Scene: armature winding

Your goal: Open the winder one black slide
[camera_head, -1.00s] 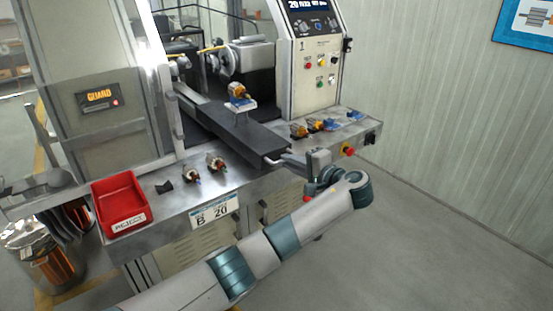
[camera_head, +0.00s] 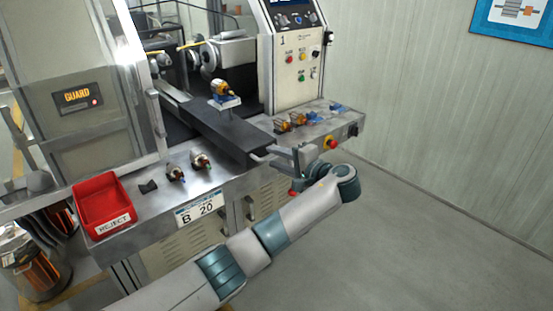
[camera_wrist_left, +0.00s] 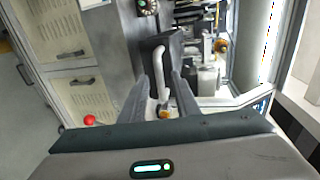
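The black slide (camera_head: 215,126) runs from inside the winder out to the front edge of the metal bench. An armature on a blue and white holder (camera_head: 224,92) stands above it. A pale bar handle (camera_head: 262,155) is at the slide's front end. My left gripper (camera_head: 277,156) is at this handle. In the left wrist view, the handle (camera_wrist_left: 160,72) lies between the two fingers of the left gripper (camera_wrist_left: 160,84), with visible gaps beside it, so the fingers look open around it. My right gripper is not in view.
A red reject bin (camera_head: 104,203) and two armatures (camera_head: 188,168) sit left of the slide. More armatures (camera_head: 290,121) and a red button (camera_head: 331,143) are on the right. The guard door (camera_head: 90,100) stands at left. Open floor lies right.

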